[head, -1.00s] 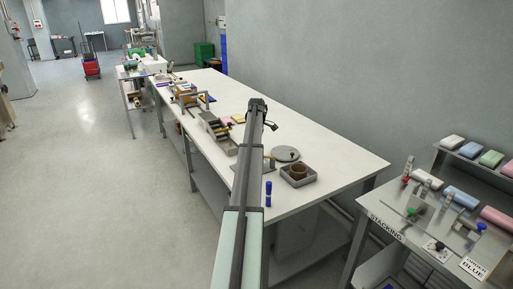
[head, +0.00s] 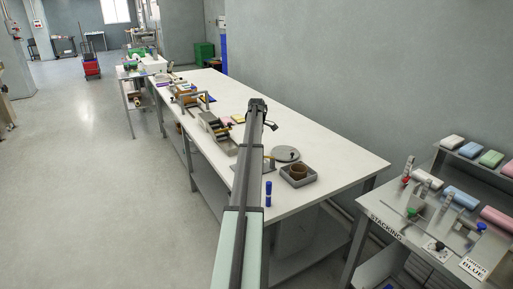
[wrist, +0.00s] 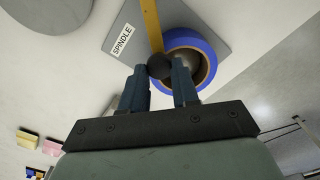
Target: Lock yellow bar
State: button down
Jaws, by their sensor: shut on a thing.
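The yellow bar (wrist: 151,25) runs down from the top of the wrist view to a round black knob (wrist: 159,66) at its end. My gripper (wrist: 160,68) has its two dark blue fingers on either side of the knob and is shut on it. Just right of the bar is a blue-rimmed roll (wrist: 203,42) with a brown core. The bar's end and knob overlap the roll's left edge in this view. A grey plate with a SPINDLE label (wrist: 122,40) lies at the left of the bar. In the head view my arm hides the gripper.
In the head view the white table (head: 335,150) has free room at its right and far parts. A square tray with a brown ring (head: 299,171) and a round grey disc (head: 286,154) stand close to my arm.

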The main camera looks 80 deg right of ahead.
jog(key=shift+s+a+n, duration=0.2)
jog(key=shift+a+n, duration=0.65)
jog(key=shift+n, duration=0.45)
jog(key=c, duration=0.8)
grip_release()
notch_tip(320, 180, up, 14)
jog(key=shift+f, duration=0.1)
